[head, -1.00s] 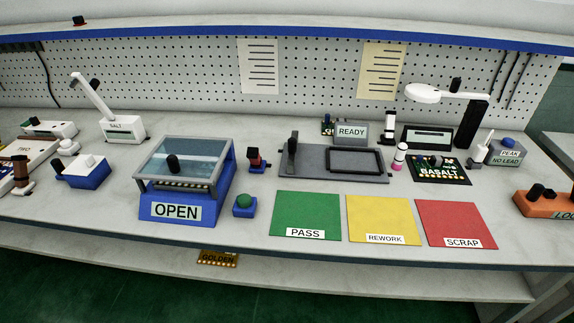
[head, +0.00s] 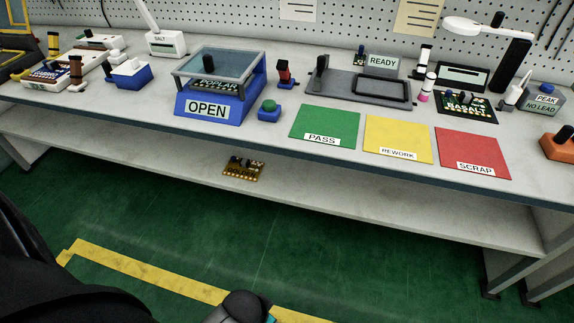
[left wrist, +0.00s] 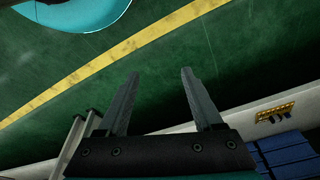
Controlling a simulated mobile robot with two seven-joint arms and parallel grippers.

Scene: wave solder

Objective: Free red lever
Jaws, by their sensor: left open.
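A small upright red piece (head: 284,73) with a dark top stands on the bench, between the blue OPEN box (head: 214,106) and the grey fixture (head: 340,87). It is the only red lever-like part I see; its details are too small to tell. The grey fixture has a dark upright handle (head: 321,68) and an empty rectangular frame. My left gripper (left wrist: 160,74) is open and empty in the left wrist view, over the green floor and away from the bench objects. My right gripper is not in view.
Green PASS (head: 326,122), yellow REWORK (head: 398,137) and red SCRAP (head: 474,151) mats lie along the front. A green button (head: 268,107) sits beside the OPEN box. A GOLDEN board (head: 243,170) lies on the lower shelf (head: 330,196). The floor in front is clear.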

